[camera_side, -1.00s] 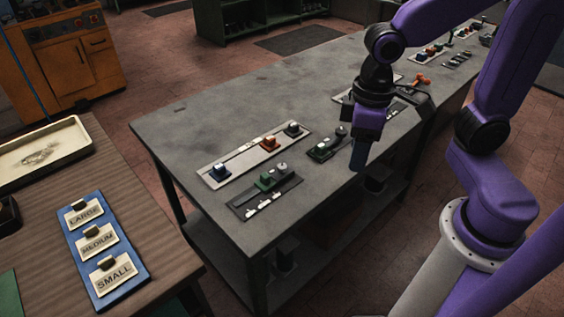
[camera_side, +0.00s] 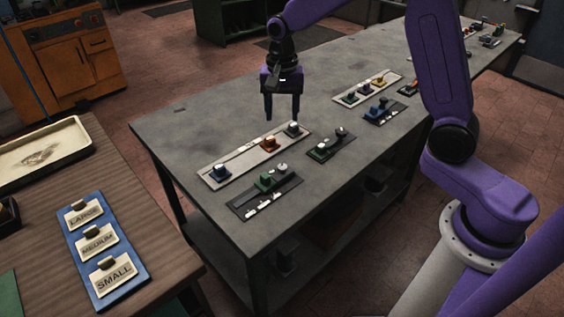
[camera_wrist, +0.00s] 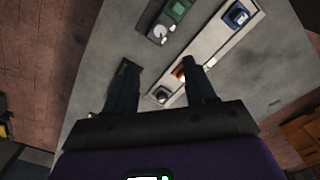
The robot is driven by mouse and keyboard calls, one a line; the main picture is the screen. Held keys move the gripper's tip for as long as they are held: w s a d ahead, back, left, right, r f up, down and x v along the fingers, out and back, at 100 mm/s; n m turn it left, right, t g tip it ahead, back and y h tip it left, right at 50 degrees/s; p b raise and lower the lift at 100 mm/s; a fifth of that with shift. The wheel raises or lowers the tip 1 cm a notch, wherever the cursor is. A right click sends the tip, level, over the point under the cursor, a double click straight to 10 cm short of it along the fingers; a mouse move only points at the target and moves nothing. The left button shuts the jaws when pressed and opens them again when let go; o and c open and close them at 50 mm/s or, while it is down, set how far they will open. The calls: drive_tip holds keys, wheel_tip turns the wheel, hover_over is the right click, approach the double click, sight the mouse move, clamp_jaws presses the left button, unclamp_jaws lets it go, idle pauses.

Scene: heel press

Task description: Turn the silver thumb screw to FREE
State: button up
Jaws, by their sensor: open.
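A small silver thumb screw (camera_side: 282,167) stands at the far end of a dark plate (camera_side: 241,210), beside a green block (camera_side: 265,183) on the same plate. In the wrist view a pale round knob (camera_wrist: 158,34) that looks like this screw sits next to the green block (camera_wrist: 177,9). No FREE marking is readable; small white labels lie along the plate. My gripper (camera_side: 282,116) points down, empty, its fingers apart, above the bench behind the long pale plate. It is well clear of the screw. In the wrist view both fingers (camera_wrist: 159,66) show with nothing between them.
Another dark plate (camera_side: 331,147) with a black knob lies to the right of the screw. More fixtures stand farther right. The bench's left part (camera_side: 185,130) is clear.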

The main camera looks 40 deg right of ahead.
sight(282, 167)
wheel_tip(282, 167, down, 18)
drive_tip(key=shift+r, duration=0.25)
idle(0.4)
clamp_jaws()
